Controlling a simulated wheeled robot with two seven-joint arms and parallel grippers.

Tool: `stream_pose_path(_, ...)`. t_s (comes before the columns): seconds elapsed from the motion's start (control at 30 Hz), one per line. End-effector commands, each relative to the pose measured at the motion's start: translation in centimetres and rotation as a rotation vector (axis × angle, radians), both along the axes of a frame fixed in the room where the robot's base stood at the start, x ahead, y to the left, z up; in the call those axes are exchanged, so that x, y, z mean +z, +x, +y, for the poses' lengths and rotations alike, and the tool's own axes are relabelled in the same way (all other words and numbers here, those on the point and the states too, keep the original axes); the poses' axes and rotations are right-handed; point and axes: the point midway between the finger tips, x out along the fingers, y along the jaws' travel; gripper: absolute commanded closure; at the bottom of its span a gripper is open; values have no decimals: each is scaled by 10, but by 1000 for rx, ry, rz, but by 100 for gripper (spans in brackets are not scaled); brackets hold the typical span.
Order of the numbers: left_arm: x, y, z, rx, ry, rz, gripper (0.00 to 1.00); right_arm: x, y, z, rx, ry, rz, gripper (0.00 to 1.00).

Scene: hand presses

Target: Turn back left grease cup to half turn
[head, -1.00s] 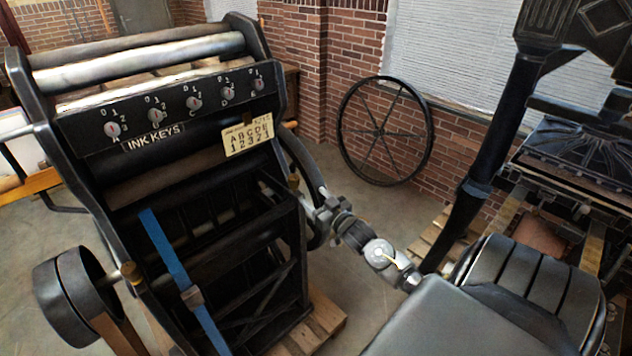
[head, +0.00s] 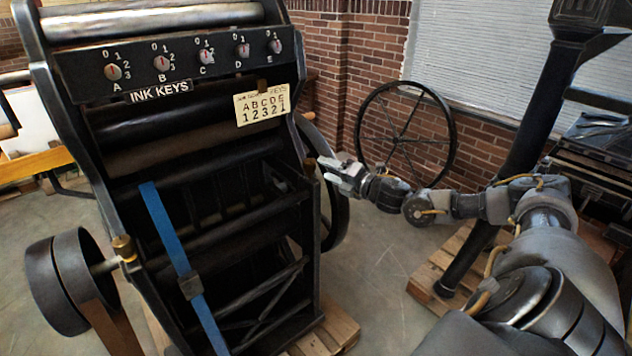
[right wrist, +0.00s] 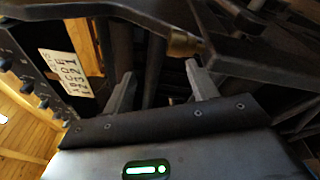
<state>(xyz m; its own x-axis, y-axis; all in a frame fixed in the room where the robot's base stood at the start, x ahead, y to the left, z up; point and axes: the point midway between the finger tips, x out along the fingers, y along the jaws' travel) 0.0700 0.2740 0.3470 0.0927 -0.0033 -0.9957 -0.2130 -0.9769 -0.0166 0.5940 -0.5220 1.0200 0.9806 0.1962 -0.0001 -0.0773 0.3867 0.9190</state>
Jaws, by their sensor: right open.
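A brass grease cup (head: 123,247) sits on the left side of the dark press, beside the black pulley wheel. A second small brass cup (head: 309,165) is on the press's right side frame. My right gripper (head: 330,168) is open and empty just right of that second cup in the head view. Which way either cup is turned is too small to tell. My left gripper is not in view.
The press carries an ink key panel (head: 185,62) and a lettered card (head: 262,104). A blue strap (head: 168,240) hangs on its front. A spoked wheel (head: 404,135) leans by the brick wall. Another machine stands at right. Open floor lies between the machines.

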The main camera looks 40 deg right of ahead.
Motion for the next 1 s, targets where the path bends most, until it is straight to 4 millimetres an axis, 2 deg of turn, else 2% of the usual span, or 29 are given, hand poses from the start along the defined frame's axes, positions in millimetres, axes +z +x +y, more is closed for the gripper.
stream_pose_path(0.03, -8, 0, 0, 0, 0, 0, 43, -10, -12, -13, -9, -177, -17, 42)
stream_pose_path(0.1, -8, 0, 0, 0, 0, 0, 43, -16, -26, -23, -13, -416, -47, 42)
stream_pose_path(0.2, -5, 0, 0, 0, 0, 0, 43, -24, -38, -26, -7, -685, -92, 42)
stream_pose_path(0.4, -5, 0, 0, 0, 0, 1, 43, -16, -38, -25, -20, -1018, -195, 42)
stream_pose_path(0.53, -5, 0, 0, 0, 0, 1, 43, -16, -38, -25, -18, -1102, -211, 42)
stream_pose_path(0.77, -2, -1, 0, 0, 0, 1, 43, -15, -32, -23, -20, -1114, -214, 42)
stream_pose_path(1.0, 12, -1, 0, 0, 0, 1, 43, -12, 7, -16, -21, -1111, -215, 42)
